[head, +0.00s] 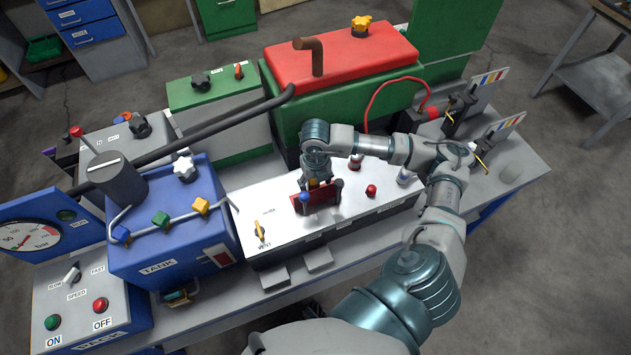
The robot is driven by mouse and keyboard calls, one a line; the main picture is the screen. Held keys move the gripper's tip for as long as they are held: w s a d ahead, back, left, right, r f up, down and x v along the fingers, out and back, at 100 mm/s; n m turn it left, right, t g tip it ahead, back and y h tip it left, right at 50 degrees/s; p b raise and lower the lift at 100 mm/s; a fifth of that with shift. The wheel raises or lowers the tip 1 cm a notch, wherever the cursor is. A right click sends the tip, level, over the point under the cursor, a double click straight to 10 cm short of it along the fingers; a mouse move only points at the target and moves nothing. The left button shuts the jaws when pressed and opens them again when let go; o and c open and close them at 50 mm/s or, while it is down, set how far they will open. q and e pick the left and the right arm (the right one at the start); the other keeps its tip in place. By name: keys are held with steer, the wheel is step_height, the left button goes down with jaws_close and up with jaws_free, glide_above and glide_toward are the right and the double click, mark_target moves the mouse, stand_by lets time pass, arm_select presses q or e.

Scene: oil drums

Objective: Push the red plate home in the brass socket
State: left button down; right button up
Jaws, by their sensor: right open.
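The dark red plate (322,199) stands on the pale top of the low cabinet in the middle of the bench, with a small blue knob (304,197) at its left. My right gripper (321,189) points down right over the plate, its fingers close around or beside it. The jaws are open, and I cannot tell whether they touch the plate. A small brass-yellow patch (317,183) shows between the fingers, but I cannot tell whether it is the brass socket. The gripper covers much of this spot, so how deep the plate sits is hidden. My left gripper is out of view.
A yellow lever (260,230) and a red button (371,190) flank the spot on the cabinet top. The blue tank (170,235) stands left, and the green machine with a red lid (340,55) stands behind. A dark pipe (200,132) crosses behind left.

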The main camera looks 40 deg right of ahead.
step_height(320, 180, up, 12)
steer(key=shift+f, duration=0.1)
stand_by(0.4)
